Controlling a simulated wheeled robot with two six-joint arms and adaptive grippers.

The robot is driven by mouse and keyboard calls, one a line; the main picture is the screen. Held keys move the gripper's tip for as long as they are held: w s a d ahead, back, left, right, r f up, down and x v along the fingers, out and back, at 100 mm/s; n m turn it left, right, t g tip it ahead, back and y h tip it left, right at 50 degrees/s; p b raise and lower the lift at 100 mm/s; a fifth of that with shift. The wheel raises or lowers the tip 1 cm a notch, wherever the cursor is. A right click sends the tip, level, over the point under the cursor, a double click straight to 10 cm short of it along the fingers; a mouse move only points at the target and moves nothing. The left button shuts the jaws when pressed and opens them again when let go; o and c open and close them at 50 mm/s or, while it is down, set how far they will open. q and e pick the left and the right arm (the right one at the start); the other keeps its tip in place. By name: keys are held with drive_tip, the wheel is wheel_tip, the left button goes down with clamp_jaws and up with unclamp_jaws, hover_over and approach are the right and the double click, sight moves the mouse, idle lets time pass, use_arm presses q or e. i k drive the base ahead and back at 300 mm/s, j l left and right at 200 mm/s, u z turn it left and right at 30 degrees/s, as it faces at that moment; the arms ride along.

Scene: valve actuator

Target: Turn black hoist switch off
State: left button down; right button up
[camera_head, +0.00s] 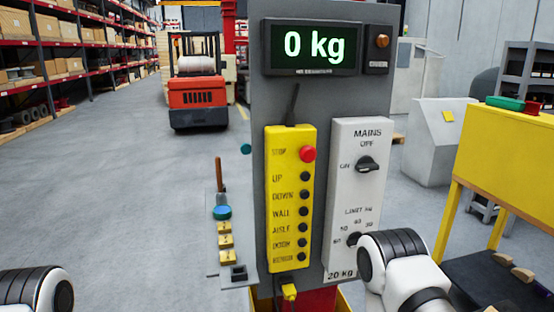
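The black mains switch (367,164) is a rotary knob on a light grey panel (345,205) right of the yellow control box. "OFF" is printed above it and "ON" to its left. Its handle looks turned sideways toward "ON", but the exact pointing is hard to tell. A second black knob (354,239) sits lower on the same panel, among "LIMIT KG" numbers. White and black links of my arms show at the lower left and lower right. Neither gripper can be seen. My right arm stands close to the panel's lower right corner, below the mains switch.
The yellow box (290,195) has a red stop button (308,154) and several black buttons. A display (314,47) reads 0 kg. A side shelf with a blue knob (222,212) juts out left. A yellow stand (505,150) is at right. Open floor lies left.

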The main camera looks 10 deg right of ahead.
sight(366, 164)
drive_tip(key=k+l+z, duration=0.1)
drive_tip(key=z, duration=0.25)
drive_tip(key=l+z, duration=0.4)
drive_tip(key=k+l+z, duration=0.1)
drive_tip(key=l+z, duration=0.25)
drive_tip(key=j+z, duration=0.1)
drive_tip(key=z, duration=0.4)
